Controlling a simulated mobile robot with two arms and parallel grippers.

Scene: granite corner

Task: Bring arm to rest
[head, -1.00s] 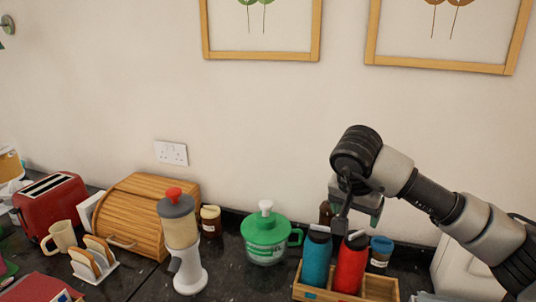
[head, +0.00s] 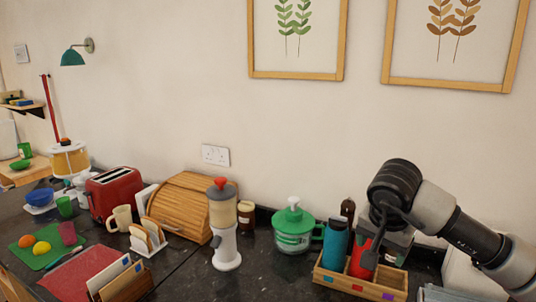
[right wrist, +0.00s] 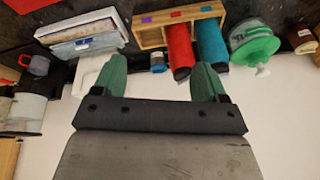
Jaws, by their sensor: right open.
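My right gripper (head: 372,252) is open and empty, at the right of the head view. In that view it overlaps a red bottle (head: 359,262) standing in a wooden crate (head: 345,283) beside a blue bottle (head: 334,247). In the right wrist view, the two green fingers of the gripper (right wrist: 162,82) are spread wide. The red bottle (right wrist: 179,45) and blue bottle (right wrist: 212,42) show beyond the fingers, with nothing gripped. My left gripper is not in view.
A green-lidded pot (head: 293,232), a grey-and-white dispenser (head: 223,225) and a wooden bread bin (head: 188,207) stand left of the crate. A red toaster (head: 113,192) is farther left.

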